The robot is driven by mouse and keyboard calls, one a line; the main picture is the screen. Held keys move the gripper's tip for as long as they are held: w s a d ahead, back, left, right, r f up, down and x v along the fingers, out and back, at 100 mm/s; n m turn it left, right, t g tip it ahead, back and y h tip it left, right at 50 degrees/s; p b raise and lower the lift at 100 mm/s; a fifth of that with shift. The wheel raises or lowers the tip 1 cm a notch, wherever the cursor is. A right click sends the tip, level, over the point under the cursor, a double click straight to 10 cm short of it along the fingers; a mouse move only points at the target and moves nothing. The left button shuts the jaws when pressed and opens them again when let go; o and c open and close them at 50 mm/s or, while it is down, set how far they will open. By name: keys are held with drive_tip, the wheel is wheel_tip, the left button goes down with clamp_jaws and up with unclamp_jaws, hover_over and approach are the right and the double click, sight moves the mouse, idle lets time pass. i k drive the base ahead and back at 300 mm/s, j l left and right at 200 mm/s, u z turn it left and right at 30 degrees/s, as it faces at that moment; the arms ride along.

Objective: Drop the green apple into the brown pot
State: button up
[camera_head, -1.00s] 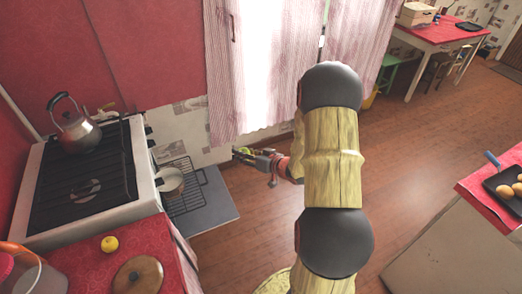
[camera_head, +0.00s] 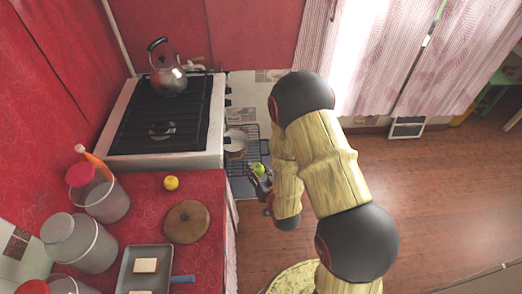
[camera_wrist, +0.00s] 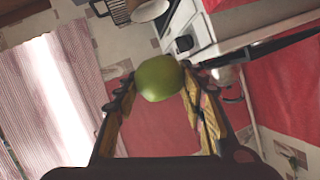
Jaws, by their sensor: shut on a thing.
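The green apple (camera_head: 259,168) is held between the fingers of my gripper (camera_head: 260,180), which is shut on it. In the wrist view the apple (camera_wrist: 159,78) sits between the two fingertips (camera_wrist: 158,84). A small pot with a pale inside and brownish side (camera_head: 236,153) stands on the wire rack of the open oven, just beyond and left of the apple in the head view. A pale round vessel, probably this pot (camera_wrist: 150,11), shows at the top of the wrist view. The apple is outside the pot.
The stove (camera_head: 160,160) with a kettle (camera_head: 167,78) stands left of the pot. The red counter (camera_head: 215,200) in front carries a yellow fruit (camera_head: 171,183), a round wooden lid (camera_head: 186,221), a tray (camera_head: 125,270) and jars (camera_head: 85,245). Open floor lies to the right.

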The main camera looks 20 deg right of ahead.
sight(238, 146)
drive_tip(key=i+l, duration=0.2)
drive_tip(key=l, duration=0.15)
drive_tip(key=i+l, duration=0.2)
drive_tip(key=l, duration=0.15)
drive_tip(key=i+l, duration=0.15)
drive_tip(key=l, duration=0.15)
drive_tip(key=i+l, duration=0.2)
drive_tip(key=l, duration=0.15)
drive_tip(key=i+l+u, duration=0.15)
drive_tip(key=l+u, duration=0.3)
drive_tip(key=i+l+u, duration=0.15)
drive_tip(key=u, duration=0.3)
drive_tip(key=l+u, duration=0.45)
drive_tip(key=u, duration=0.45)
